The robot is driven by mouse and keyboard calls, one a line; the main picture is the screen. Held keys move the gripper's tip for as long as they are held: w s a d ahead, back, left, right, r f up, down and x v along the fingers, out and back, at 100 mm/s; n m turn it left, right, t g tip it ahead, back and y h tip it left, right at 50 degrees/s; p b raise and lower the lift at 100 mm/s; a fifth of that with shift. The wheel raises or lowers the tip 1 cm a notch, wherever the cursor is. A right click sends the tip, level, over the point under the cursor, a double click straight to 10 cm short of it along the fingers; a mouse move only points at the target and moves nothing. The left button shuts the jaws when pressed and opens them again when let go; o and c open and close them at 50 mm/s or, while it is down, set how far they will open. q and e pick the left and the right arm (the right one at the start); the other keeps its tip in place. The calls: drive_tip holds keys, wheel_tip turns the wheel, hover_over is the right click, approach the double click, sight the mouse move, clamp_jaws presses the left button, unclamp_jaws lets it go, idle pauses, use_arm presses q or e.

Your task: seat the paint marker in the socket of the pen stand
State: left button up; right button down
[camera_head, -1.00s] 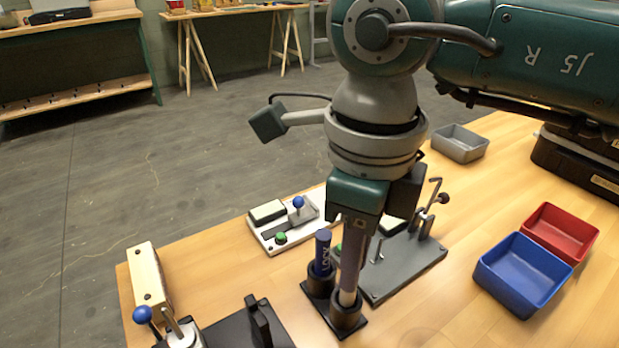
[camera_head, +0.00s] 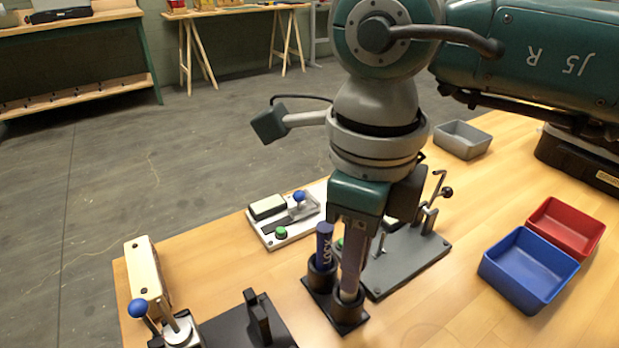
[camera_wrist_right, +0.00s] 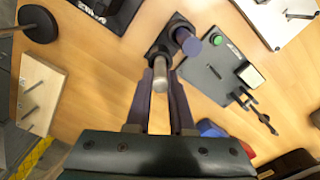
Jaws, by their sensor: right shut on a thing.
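The black pen stand (camera_head: 320,299) has two round sockets and sits on the wooden table. A blue marker with "LOCK" lettering (camera_head: 324,246) stands upright in its far socket. My right gripper (camera_head: 352,280) is over the near socket (camera_head: 347,310), shut on the pale paint marker (camera_head: 348,296). The marker is nearly upright and its lower end is at the socket's mouth; how deep it sits is hidden. In the right wrist view the marker's silvery end (camera_wrist_right: 160,78) shows between the fingers (camera_wrist_right: 159,90), beside the blue marker (camera_wrist_right: 187,42). My left gripper is not in view.
A grey clamp plate (camera_head: 405,262) stands close right of the stand, and a white fixture (camera_head: 270,232) behind it. A black fixture (camera_head: 235,325) is front left. Blue (camera_head: 525,268), red (camera_head: 567,228) and grey bins (camera_head: 462,140) are right.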

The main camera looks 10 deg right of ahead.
drive_tip(key=shift+f+b, duration=0.25)
drive_tip(key=shift+b, duration=0.05)
idle(0.5)
drive_tip(key=c, duration=0.7)
unclamp_jaws()
drive_tip(key=shift+r, duration=0.1)
wheel_tip(320, 180, up, 10)
drive_tip(key=shift+f+p, duration=0.1)
drive_tip(key=shift+p, duration=0.45)
wheel_tip(320, 180, up, 4)
drive_tip(key=p, duration=0.2)
drive_tip(key=shift+p, duration=0.3)
